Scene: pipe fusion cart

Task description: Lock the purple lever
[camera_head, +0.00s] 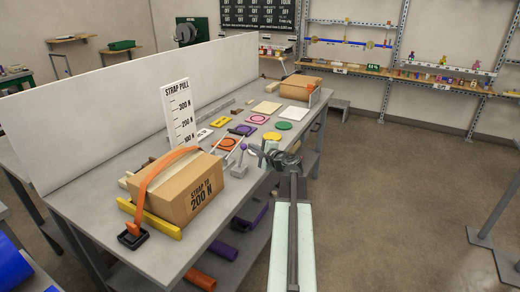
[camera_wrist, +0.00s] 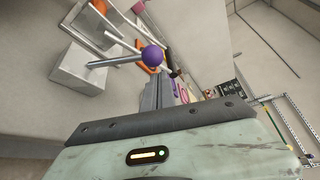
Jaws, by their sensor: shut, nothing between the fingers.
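The purple lever (camera_head: 243,147) has a round purple knob on a thin grey rod. It rises from a small grey block (camera_head: 239,171) on the bench, just right of the cardboard box. In the wrist view the purple knob (camera_wrist: 153,55) is large and close, with its rod running left to a pale block (camera_wrist: 84,71). My gripper (camera_head: 273,155) is right of the lever in the head view, above the bench's right edge. Its fingers (camera_wrist: 168,93) are shut and empty in the wrist view. The knob appears just beyond the fingertips; contact cannot be told.
A strapped cardboard box (camera_head: 180,188) stands left of the lever, with an upright force scale (camera_head: 179,112) behind it. Coloured discs and plates, including a green disc (camera_head: 284,125), lie farther along the bench (camera_head: 150,250). Open floor (camera_head: 400,190) lies to the right.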

